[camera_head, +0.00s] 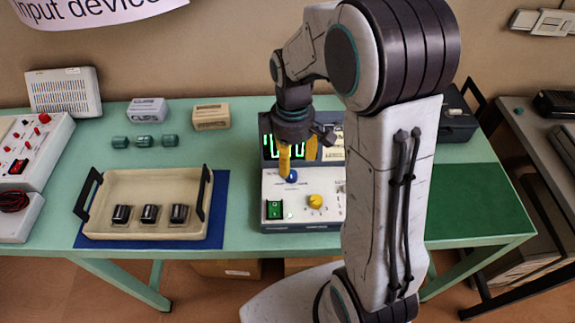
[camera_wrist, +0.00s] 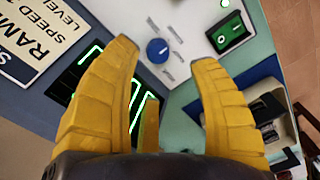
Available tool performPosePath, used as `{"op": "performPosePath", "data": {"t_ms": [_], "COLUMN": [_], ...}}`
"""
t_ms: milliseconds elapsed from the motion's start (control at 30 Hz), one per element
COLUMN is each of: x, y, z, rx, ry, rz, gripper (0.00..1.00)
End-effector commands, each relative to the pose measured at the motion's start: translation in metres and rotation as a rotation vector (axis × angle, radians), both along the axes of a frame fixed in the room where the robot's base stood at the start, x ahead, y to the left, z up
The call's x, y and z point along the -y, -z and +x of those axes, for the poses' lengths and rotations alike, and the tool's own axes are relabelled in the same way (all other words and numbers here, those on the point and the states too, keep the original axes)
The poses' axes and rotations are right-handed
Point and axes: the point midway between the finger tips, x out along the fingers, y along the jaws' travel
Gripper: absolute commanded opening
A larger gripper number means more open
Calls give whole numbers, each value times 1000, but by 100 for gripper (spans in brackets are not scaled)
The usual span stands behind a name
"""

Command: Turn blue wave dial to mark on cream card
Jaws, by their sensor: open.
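The blue dial (camera_head: 291,176) sits on the white sloped panel of the bench instrument (camera_head: 302,226), below its green display (camera_head: 270,147). In the wrist view the blue dial (camera_wrist: 157,50) carries a pale pointer line and has small printed marks around it. The cream card (camera_wrist: 30,38) reads "RAMP", with "SPEED" and "LEVEL" lines partly cut off; in the head view my gripper and arm hide much of it. My gripper (camera_head: 298,152) has yellow fingers, open and pointing down over the instrument. In the wrist view the dial appears between the fingertips (camera_wrist: 165,58); contact cannot be told.
A yellow dial (camera_head: 315,201) and a green switch (camera_head: 274,209) are close below the blue dial. A beige tray (camera_head: 145,182) with black-and-silver parts stands to the left. Small boxes (camera_head: 210,117) stand behind. My arm covers the instrument's right side.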

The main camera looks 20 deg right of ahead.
Motion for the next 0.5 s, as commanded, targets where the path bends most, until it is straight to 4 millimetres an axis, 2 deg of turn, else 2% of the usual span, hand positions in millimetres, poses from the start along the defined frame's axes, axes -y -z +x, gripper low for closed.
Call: {"op": "performPosePath", "data": {"t_ms": [300, 500], "x": [0, 0], "y": [-1, 0], "z": [4, 4], "rx": [16, 17], "ry": [-298, -410], "rz": [3, 4], "gripper": [55, 55]}}
